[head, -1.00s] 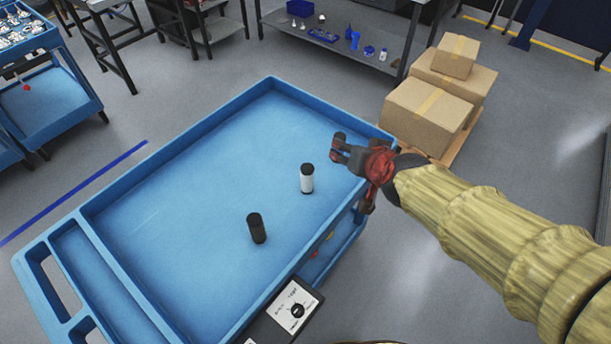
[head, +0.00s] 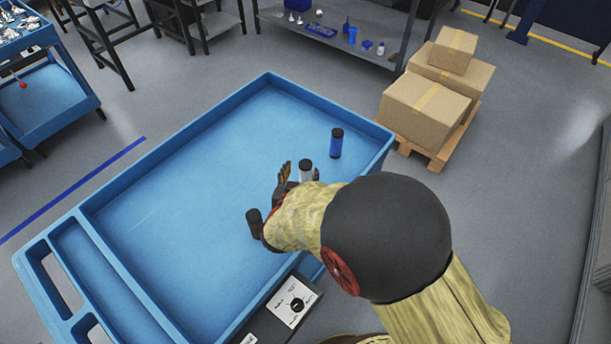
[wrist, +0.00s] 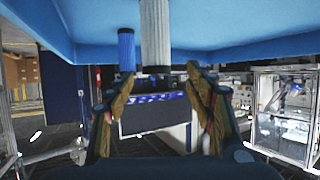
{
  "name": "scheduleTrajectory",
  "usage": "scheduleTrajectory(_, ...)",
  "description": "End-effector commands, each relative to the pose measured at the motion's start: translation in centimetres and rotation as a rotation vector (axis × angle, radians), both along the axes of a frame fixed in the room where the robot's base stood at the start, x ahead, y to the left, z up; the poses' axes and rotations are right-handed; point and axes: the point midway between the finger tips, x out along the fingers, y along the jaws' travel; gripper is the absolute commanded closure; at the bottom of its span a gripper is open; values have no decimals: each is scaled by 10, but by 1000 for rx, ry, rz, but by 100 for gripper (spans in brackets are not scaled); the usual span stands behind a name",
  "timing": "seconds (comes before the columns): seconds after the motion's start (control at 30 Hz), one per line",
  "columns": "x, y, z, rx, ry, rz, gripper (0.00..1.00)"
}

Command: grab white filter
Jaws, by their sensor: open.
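The white filter (head: 305,174) with a black cap stands upright on the blue cart, and my arm hides part of it. My gripper (head: 299,178) is open with its fingers pointing toward it. In the wrist view, whose picture is upside down, the white filter (wrist: 155,35) hangs from the top edge between and just beyond the two open fingertips (wrist: 160,74). I see no clear contact. A blue filter (head: 336,143) stands upright behind it to the right and also shows in the wrist view (wrist: 126,48). A black filter (head: 254,223) stands to the left, close beside my gripper.
The blue cart tray (head: 160,200) has a raised rim all around and much free floor on its left. A small box with a dial (head: 292,303) sits at the near edge. Cardboard boxes (head: 425,105) on a pallet stand beyond the right corner.

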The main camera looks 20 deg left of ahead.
Motion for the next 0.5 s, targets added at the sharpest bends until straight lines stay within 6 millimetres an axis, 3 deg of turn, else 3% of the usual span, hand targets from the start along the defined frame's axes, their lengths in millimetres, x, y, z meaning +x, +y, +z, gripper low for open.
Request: scheduleTrajectory(0.5, 51, -1, -25, 1, 1, 1, 46)
